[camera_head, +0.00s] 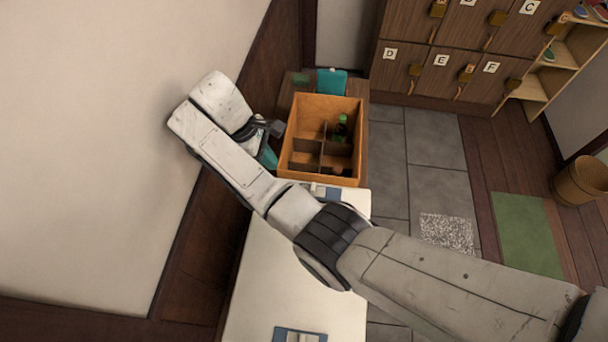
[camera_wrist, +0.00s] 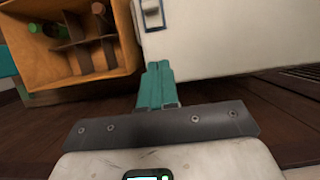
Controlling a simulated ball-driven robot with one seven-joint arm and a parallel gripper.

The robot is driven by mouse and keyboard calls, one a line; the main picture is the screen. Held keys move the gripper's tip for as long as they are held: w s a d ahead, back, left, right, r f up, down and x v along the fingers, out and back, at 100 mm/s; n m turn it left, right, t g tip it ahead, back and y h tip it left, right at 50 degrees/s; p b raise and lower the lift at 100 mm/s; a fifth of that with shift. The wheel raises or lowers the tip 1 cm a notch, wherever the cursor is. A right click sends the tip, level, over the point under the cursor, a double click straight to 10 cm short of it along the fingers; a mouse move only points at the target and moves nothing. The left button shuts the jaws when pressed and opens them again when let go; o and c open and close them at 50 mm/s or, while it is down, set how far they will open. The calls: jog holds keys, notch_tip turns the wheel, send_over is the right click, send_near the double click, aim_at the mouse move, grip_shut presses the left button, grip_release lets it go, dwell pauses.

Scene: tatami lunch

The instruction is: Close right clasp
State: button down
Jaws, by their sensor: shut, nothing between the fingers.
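A long white box (camera_head: 290,265) lies below my arm, with a grey-blue clasp (camera_head: 325,192) at its far end and another clasp (camera_head: 299,335) at its near end. In the wrist view, the white box (camera_wrist: 215,40) is at the upper right, and one clasp (camera_wrist: 152,13) shows at its left top edge. Whether either clasp is fastened is not clear. My gripper (camera_wrist: 158,70) has teal fingers, shut and empty, just below that clasp in the picture and apart from it. In the head view, my gripper (camera_head: 268,157) is beside the crate, partly hidden by my wrist.
A wooden crate (camera_head: 326,101) with dividers stands past the far end of the box, close to my gripper. It holds a green bottle (camera_head: 341,128) and darker items. A teal object (camera_head: 331,82) is behind it. A pale wall (camera_head: 90,130) bounds the left; tiled floor (camera_head: 432,140) lies right.

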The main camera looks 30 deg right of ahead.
aim_at(313, 189)
jog(key=b+x, duration=0.1)
jog(key=x, duration=0.9)
jog(key=shift+a+b, duration=0.1)
jog(key=shift+b, duration=0.25)
jog(key=shift+s+d+r+p, duration=0.1)
jog(key=shift+s+d+p, duration=0.65)
jog(key=shift+d, duration=0.25)
jog(key=shift+s+d, duration=0.45)
jog(key=shift+d, duration=0.2)
